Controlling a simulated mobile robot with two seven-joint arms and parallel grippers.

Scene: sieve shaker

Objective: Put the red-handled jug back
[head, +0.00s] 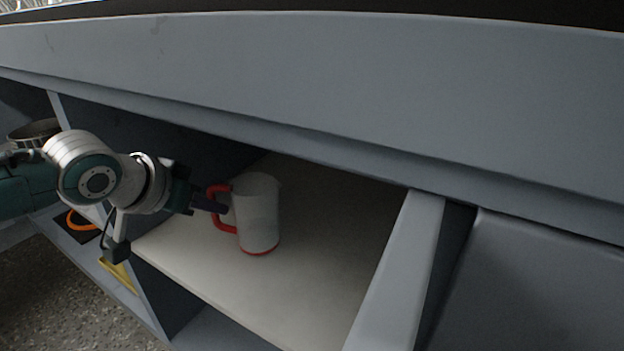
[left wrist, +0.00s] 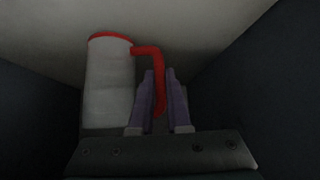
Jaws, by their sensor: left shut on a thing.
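The red-handled jug (head: 258,212) is white with a red handle and a red band at its base. It stands upright, or nearly so, over the pale shelf board (head: 310,285) inside a grey cabinet compartment; I cannot tell whether its base touches the board. My left gripper (head: 222,207) reaches in from the left and is shut on the handle. In the left wrist view the jug (left wrist: 108,85) is beside the fingers, and the red handle passes between the fingertips of the left gripper (left wrist: 160,85). My right gripper is not in view.
A grey upright post (head: 395,270) bounds the compartment on the right, and the grey counter front (head: 330,90) overhangs it. Left of the compartment, an orange ring (head: 80,222) and a yellow item (head: 118,272) lie lower down. The board around the jug is clear.

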